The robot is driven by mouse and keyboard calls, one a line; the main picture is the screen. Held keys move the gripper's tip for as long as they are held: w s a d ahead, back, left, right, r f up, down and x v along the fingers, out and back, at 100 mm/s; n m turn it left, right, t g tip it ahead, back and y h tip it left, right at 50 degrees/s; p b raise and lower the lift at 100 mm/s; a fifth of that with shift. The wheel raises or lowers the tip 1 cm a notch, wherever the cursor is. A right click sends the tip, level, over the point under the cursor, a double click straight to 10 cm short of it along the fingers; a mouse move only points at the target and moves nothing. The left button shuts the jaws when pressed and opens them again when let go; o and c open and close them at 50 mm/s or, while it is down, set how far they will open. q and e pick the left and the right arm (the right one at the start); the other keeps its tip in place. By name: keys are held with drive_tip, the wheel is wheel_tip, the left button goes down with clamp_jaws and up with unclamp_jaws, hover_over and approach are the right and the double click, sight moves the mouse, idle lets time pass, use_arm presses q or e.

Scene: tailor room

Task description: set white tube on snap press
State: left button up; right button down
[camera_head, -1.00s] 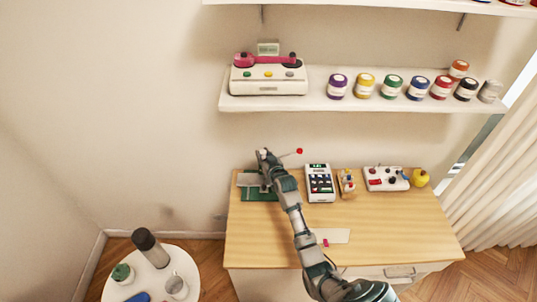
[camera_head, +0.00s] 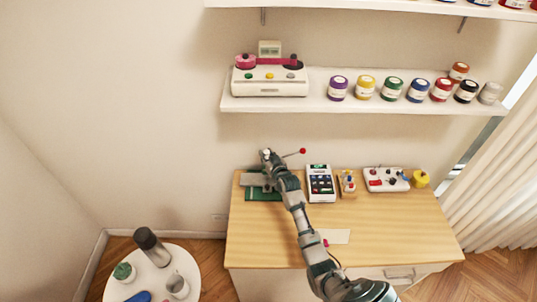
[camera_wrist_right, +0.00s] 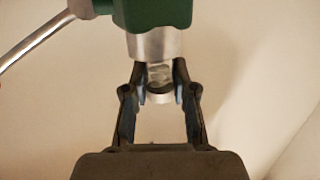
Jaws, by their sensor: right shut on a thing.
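The snap press has a green base (camera_head: 264,194) at the back left of the desk and a lever with a red knob. In the right wrist view its green head (camera_wrist_right: 158,14) and silver ram (camera_wrist_right: 155,46) hang from above. My right gripper (camera_head: 268,158) is at the press head, its arm covering part of the press. In the wrist view the gripper (camera_wrist_right: 161,92) is shut on a small pale cylinder, seemingly the white tube (camera_wrist_right: 159,76), directly below the ram. Whether the tube touches the ram is unclear. My left gripper is out of view.
The wooden desk (camera_head: 262,238) also holds a white keypad device (camera_head: 320,183), a small rack (camera_head: 347,183), a white control box (camera_head: 386,179) and a yellow item (camera_head: 420,179). A shelf (camera_head: 350,103) with jars is above. A round table (camera_head: 198,268) stands lower left.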

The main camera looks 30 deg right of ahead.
drive_tip(key=shift+a, duration=0.1)
drive_tip(key=shift+f, duration=0.1)
drive_tip(key=shift+d, duration=0.25)
drive_tip(key=shift+f, duration=0.3)
drive_tip(key=shift+f+b, duration=0.25)
drive_tip(key=shift+b, duration=0.1)
drive_tip(key=c, duration=1.2)
unclamp_jaws()
